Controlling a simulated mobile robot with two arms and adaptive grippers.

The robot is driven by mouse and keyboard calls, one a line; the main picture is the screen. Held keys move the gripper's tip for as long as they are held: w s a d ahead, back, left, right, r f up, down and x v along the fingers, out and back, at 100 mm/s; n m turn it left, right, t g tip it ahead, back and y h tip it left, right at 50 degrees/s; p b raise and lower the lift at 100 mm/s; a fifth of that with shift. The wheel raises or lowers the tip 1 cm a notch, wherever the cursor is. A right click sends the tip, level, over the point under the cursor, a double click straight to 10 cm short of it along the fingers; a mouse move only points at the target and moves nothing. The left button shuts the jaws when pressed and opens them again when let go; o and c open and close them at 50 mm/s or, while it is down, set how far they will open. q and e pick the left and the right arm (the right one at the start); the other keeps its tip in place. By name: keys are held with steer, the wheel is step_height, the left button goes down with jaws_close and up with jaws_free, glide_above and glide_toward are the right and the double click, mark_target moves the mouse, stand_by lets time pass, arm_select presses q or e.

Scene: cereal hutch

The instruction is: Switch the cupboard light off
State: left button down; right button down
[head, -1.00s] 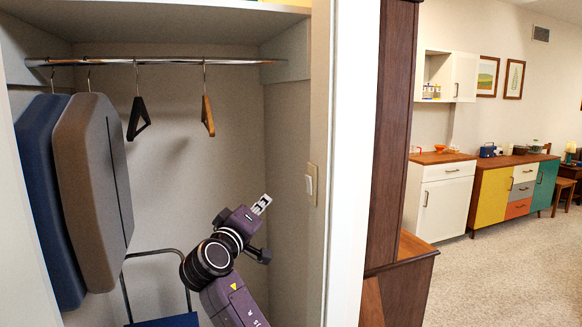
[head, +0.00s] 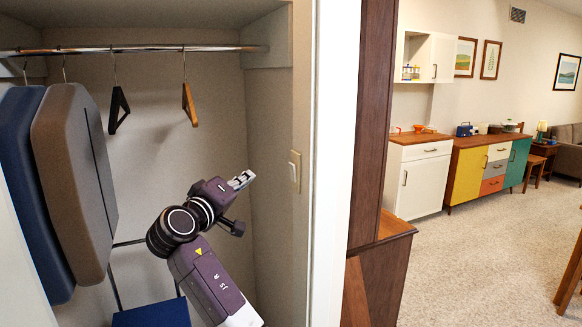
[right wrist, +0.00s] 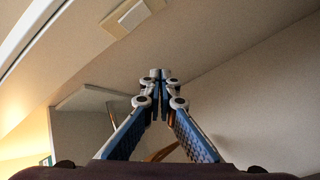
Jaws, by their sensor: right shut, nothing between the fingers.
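The light switch (head: 295,171) is a pale rocker on a cream plate, on the cupboard's right inner wall near the front edge. In the right wrist view the switch (right wrist: 130,14) shows at the top, left of the fingertips and apart from them. I cannot tell which way its rocker is tipped. My right gripper (head: 246,178) is inside the cupboard, left of the switch and at about its height in the picture. Its fingers (right wrist: 160,75) are closed together and empty. My left gripper is not in view.
A rail (head: 140,49) crosses the cupboard with a black hanger (head: 118,108) and a wooden hanger (head: 188,103). Blue (head: 32,190) and brown (head: 75,180) padded items hang at left. A white door frame (head: 335,160) stands right of the switch. Carpeted floor lies beyond.

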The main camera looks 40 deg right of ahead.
steer(key=s+d+p, duration=0.1)
steer(key=d, duration=0.7)
steer(key=shift+s+d+r, duration=0.25)
steer(key=shift+s+r, duration=0.05)
steer(key=shift+r, duration=0.05)
steer(key=shift+d, duration=0.1)
stand_by(1.1)
steer(key=shift+s+d, duration=0.1)
steer(key=shift+d, duration=0.2)
steer(key=shift+d, duration=0.35)
stand_by(0.7)
steer(key=shift+a, duration=0.1)
steer(key=shift+a, duration=0.75)
steer(key=shift+w+a+f, duration=0.1)
steer(key=shift+w+a, duration=0.15)
steer(key=shift+a, duration=0.55)
steer(key=shift+w+a+f, duration=0.1)
steer(key=shift+w+a, duration=0.1)
steer(key=shift+a, duration=0.6)
steer(key=shift+w+a+f, duration=0.1)
steer(key=shift+w+a, duration=0.15)
steer(key=shift+a, duration=0.55)
